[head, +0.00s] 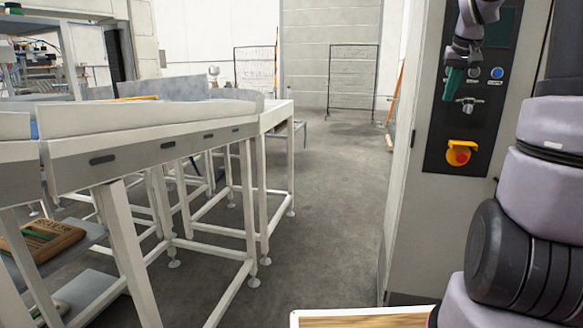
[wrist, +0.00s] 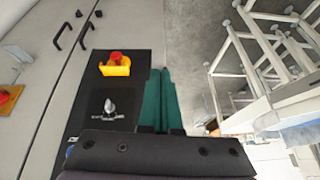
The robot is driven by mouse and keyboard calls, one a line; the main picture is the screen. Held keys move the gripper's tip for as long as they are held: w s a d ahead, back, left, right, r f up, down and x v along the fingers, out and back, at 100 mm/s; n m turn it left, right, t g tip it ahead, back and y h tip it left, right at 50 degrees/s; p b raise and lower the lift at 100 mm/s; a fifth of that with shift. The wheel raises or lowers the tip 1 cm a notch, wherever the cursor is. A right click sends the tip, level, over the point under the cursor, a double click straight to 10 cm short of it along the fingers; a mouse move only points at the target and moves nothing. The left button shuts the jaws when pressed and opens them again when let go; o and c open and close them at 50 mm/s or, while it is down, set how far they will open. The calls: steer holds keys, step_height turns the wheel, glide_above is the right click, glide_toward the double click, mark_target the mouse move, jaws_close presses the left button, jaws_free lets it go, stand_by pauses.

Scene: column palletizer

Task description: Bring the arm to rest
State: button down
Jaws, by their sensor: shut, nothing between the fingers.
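My gripper (head: 451,88) hangs in front of the dark control panel (head: 440,145), at the top right of the head view. Its green fingers point down, above and left of the rotary handle. In the wrist view my gripper (wrist: 161,73) has its two green fingers side by side and closed, with nothing between them. They lie over the panel's edge, right of the rotary handle. My arm links fill the right side of the head view. Whether the fingers touch the panel cannot be told.
The panel carries a red knob on a yellow base (head: 459,153), a rotary handle (head: 468,105) and a blue button (head: 497,73). A grey cabinet (head: 425,210) holds it. A white-legged conveyor (head: 150,150) stands at left. The floor (head: 335,200) between is clear.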

steer(key=s+a+t+y, duration=0.1)
steer(key=s+a, duration=0.9)
steer(key=s, duration=0.3)
steer(key=s+a+f+y, duration=0.1)
steer(key=s+a+y, duration=0.1)
steer(key=s+a, duration=0.8)
steer(key=s, duration=0.3)
steer(key=shift+f+t, duration=0.15)
steer(key=shift+t, duration=0.25)
